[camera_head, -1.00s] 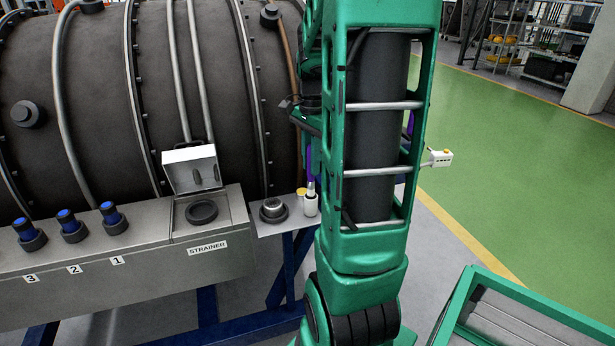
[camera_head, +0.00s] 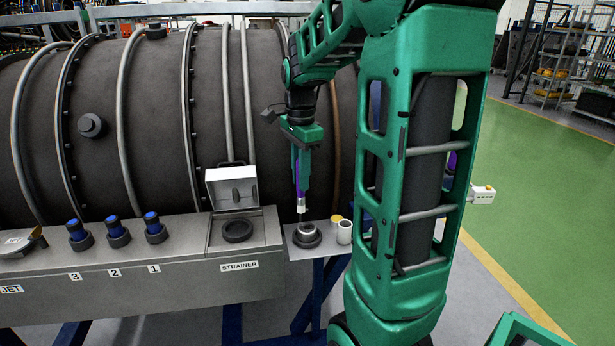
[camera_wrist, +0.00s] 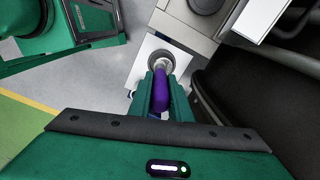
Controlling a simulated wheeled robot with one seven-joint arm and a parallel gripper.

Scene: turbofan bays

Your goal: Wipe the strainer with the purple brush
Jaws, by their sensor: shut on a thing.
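My gripper (camera_head: 301,178) is shut on the purple brush (camera_wrist: 160,92), which hangs upright with its pale lower end down. In the head view, the brush (camera_head: 300,201) is above a round metal cup (camera_head: 306,237) on a small side shelf. I cannot tell whether its tip touches the cup. The strainer (camera_head: 237,230) is a dark round disc in a grey box to the left, with its lid (camera_head: 232,187) open upright behind it. The wrist view shows the brush between both fingers, pointing toward the cup (camera_wrist: 161,60).
A white cup (camera_head: 344,232) and a yellow-topped item (camera_head: 336,219) stand right of the metal cup. Several blue-topped plugs (camera_head: 116,231) line the bench to the left. The large dark engine casing (camera_head: 150,120) rises behind the bench.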

